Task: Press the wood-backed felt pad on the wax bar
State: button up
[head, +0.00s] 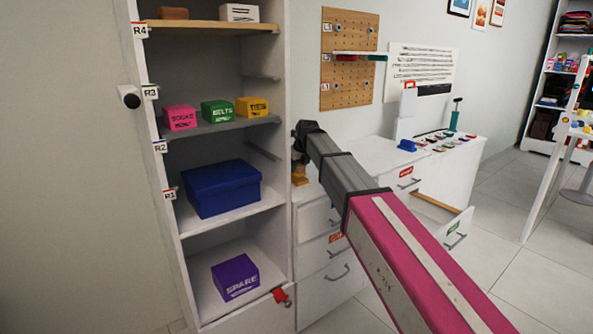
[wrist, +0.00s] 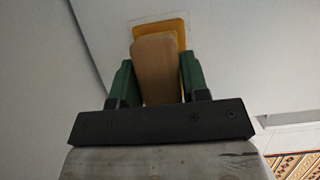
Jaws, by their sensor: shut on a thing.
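In the wrist view, my gripper (wrist: 158,82) has its green fingers shut on the wood-backed felt pad (wrist: 157,62), gripping its tan wooden back from both sides. The felt face is hidden. The yellow-orange wax bar (wrist: 165,24) shows just beyond the pad and partly behind it, on a pale surface. I cannot tell whether pad and bar touch. In the head view, a small amber-brown form (head: 300,177) shows below the end of my arm, at the white drawer unit's left end; pad and bar cannot be told apart there.
An open wardrobe (head: 218,126) with boxes on its shelves stands left of my arm. The white drawer unit (head: 335,262) is below it, with an open drawer (head: 458,226) at right. A pegboard (head: 350,55) hangs behind. Small coloured items sit on the counter at right.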

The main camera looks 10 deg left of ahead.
jog(key=shift+r, duration=2.7)
